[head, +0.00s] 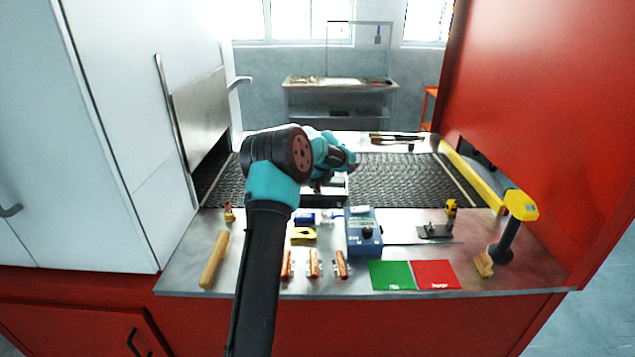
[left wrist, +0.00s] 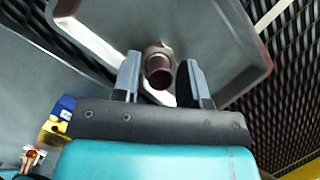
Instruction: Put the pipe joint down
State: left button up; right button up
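A copper-brown pipe joint (left wrist: 159,68) shows in the left wrist view, its round open end toward the camera, over a grey metal tray (left wrist: 95,14). The tray (head: 338,197) lies on the mesh belt in the head view. My left gripper (left wrist: 161,60) has its fingers on either side of the pipe joint, with a narrow gap showing on each side. It looks open. In the head view my left gripper (head: 318,181) is over the tray, and my arm hides the joint. My right gripper is in neither view.
The mesh belt (head: 395,180) runs behind the steel bench. Several copper fittings (head: 314,264), a blue device (head: 363,232), a green mat (head: 391,275), a red mat (head: 437,274) and a yellow-headed tool (head: 520,206) occupy the bench. A wooden handle (head: 214,260) lies at left.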

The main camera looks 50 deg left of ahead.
pick_arm(q)
jog(key=shift+o, duration=0.6)
jog(key=shift+r, duration=0.2)
jog(key=v, duration=1.2)
